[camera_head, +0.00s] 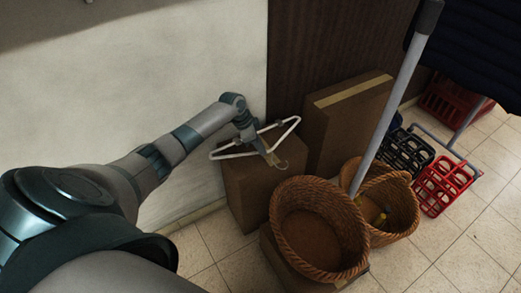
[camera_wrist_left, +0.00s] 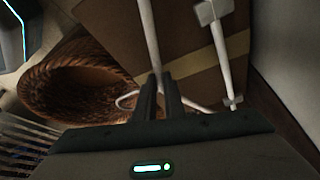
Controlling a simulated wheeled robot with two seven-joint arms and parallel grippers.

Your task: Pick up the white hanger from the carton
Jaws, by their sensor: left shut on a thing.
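The white hanger (camera_head: 286,127) is in my left gripper (camera_head: 262,146), above the brown carton (camera_head: 248,190) near the wall in the head view. Its two arms spread left and right of the fingers, and its hook points toward the baskets. In the left wrist view, my left gripper (camera_wrist_left: 164,88) is shut on the white hanger (camera_wrist_left: 222,52), with the fingers close together around it. Whether the hanger still touches the carton top I cannot tell. My right gripper is not in view.
A taller taped carton (camera_head: 345,125) stands right behind. Two wicker baskets (camera_head: 318,225) sit in front, one on a low box. A grey pole (camera_head: 390,105) rises from the right basket. Red and black crates (camera_head: 440,187) stand at the right. Tiled floor is clear at lower right.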

